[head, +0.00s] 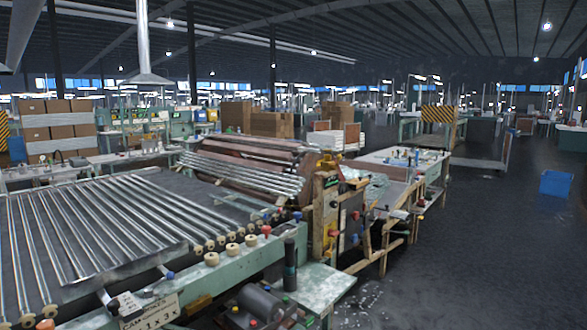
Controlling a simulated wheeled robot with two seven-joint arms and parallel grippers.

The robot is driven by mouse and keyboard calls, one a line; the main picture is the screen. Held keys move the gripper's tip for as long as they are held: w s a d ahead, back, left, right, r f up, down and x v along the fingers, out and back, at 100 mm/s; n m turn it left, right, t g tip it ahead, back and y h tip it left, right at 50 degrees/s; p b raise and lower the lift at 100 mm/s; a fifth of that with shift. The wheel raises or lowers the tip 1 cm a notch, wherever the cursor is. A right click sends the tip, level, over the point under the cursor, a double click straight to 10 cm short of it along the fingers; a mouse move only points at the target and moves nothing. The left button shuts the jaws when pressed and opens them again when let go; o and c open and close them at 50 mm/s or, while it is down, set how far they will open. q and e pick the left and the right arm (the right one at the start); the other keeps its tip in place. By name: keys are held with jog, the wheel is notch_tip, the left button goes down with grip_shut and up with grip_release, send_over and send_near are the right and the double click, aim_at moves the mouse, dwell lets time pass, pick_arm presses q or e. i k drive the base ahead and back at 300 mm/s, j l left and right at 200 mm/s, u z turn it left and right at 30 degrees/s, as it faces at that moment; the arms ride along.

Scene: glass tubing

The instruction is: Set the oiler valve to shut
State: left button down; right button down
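I cannot pick out the oiler valve with certainty in the head view. Several small fittings line the front rail of the glass tubing machine (225,257). Among them are a red knob (266,231), a blue knob (298,215) and a blue-tipped lever (168,274). A dark upright cylinder (290,265) stands at the machine's front right, by a pale green shelf (318,285). They are too small to tell which is a valve or how it is set. Neither of my grippers is in view.
Long glass tubes (95,222) lie in rows on the machine bed. A motor-like unit (262,305) sits low at the front. A wooden frame with knobs (328,205) stands to the right. The dark floor (480,260) is open on the right, with a blue bin (556,183) farther back.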

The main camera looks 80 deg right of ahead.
aim_at(333, 167)
jog(key=z, duration=2.95)
